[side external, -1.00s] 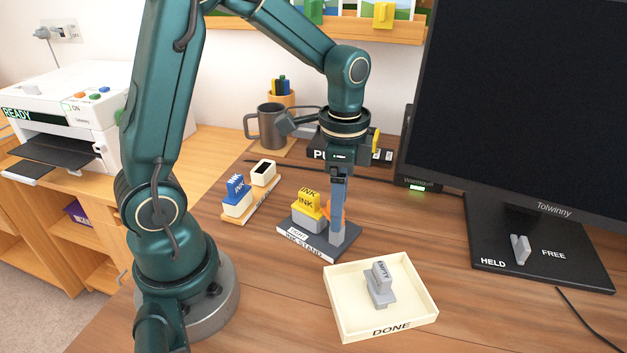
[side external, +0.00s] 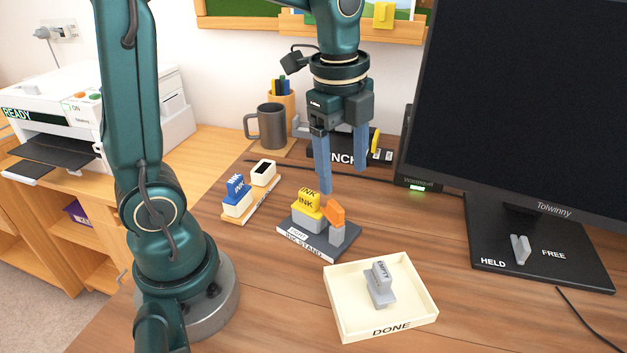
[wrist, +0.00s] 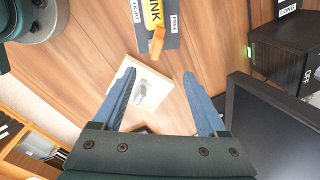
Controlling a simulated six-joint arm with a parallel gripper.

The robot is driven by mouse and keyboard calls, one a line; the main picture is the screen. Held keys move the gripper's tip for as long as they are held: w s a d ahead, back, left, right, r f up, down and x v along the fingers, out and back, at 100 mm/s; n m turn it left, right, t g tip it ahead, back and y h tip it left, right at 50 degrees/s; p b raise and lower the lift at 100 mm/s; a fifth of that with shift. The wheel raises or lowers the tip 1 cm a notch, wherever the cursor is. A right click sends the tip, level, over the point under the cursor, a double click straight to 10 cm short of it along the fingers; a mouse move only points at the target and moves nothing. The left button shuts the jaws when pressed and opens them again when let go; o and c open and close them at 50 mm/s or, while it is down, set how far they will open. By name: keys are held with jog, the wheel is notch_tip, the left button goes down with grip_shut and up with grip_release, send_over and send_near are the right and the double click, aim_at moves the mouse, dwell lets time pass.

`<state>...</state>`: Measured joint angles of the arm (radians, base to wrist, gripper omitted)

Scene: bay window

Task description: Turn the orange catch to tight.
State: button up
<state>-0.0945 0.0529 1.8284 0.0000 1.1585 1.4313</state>
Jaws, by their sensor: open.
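The orange catch (side external: 334,215) sits on a grey post at the right end of the dark ink stand (side external: 318,252), beside a yellow ink block (side external: 308,203). It also shows in the wrist view (wrist: 157,42), its bar lying roughly along the yellow block's length. A white label by the block on the stand's left part appears to read TIGHT (side external: 298,234); another label shows right of the block in the wrist view (wrist: 174,22), apparently FREE. My gripper (side external: 343,180) is open and empty above the catch, its blue fingers apart and clear of it.
A cream DONE tray (side external: 345,328) holding a grey EMPTY block (side external: 380,283) stands in front. A blue ink block (side external: 237,200) is to the left. The monitor (side external: 530,110) stands right, its base carrying a grey lever (side external: 520,249) between HELD and FREE. A mug (side external: 270,126) is behind.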

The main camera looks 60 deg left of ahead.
jog(key=s+d+r+n+t, duration=0.1)
jog(key=s+n+t, duration=0.3)
jog(key=s+n, duration=0.5)
jog(key=shift+d+r+n, duration=0.25)
jog(key=shift+d+n, duration=0.4)
jog(key=shift+n, duration=0.85)
